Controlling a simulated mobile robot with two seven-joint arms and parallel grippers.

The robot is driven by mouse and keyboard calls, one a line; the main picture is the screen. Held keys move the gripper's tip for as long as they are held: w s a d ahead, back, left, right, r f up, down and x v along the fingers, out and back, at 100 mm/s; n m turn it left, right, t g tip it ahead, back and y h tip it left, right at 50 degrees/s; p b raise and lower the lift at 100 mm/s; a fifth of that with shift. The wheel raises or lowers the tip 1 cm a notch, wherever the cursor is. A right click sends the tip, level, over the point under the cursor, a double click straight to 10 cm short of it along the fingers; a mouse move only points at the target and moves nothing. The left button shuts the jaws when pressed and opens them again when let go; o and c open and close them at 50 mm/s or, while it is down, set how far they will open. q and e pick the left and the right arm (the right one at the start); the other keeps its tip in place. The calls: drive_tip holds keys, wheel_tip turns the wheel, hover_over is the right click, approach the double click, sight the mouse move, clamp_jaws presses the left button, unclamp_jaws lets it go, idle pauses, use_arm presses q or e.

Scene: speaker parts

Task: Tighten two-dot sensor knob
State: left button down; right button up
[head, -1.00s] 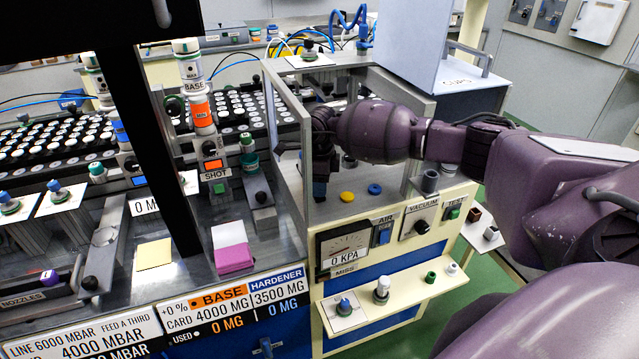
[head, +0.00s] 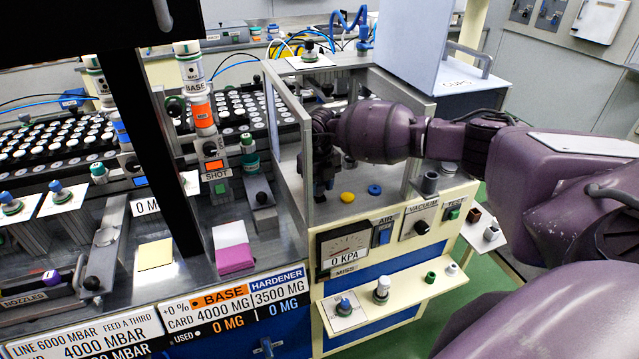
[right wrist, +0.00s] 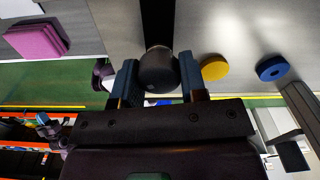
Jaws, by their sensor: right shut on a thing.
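My right gripper (head: 322,180) hangs inside the clear-walled booth in the head view, pointing down. In the right wrist view my right gripper (right wrist: 158,82) has its two blue-grey fingers on either side of a dark round knob (right wrist: 157,70) and is shut on it. A small pale mark shows on the knob's side, too small to count dots. The knob is hidden by the gripper in the head view. My left gripper is not in view.
A yellow disc (head: 347,197) and a blue ring (head: 374,190) lie on the booth floor close by. The booth's clear wall (head: 287,150) stands just left of the gripper. A gauge panel (head: 345,245) reading 0 KPA is below in front.

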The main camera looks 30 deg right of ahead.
sight(319, 182)
drive_tip(key=shift+w+r+m+p, duration=0.1)
drive_tip(key=shift+m+p, duration=0.05)
drive_tip(key=shift+m, duration=0.95)
drive_tip(key=shift+w+r+m+p, duration=0.1)
drive_tip(key=shift+m+p, duration=0.05)
drive_tip(key=shift+m, duration=0.95)
drive_tip(key=o, duration=0.9)
drive_tip(key=shift+s, duration=0.1)
drive_tip(key=shift+f, duration=0.1)
wheel_tip(319, 182, up, 11)
drive_tip(key=shift+f+b, duration=0.1)
drive_tip(key=shift+b, duration=0.45)
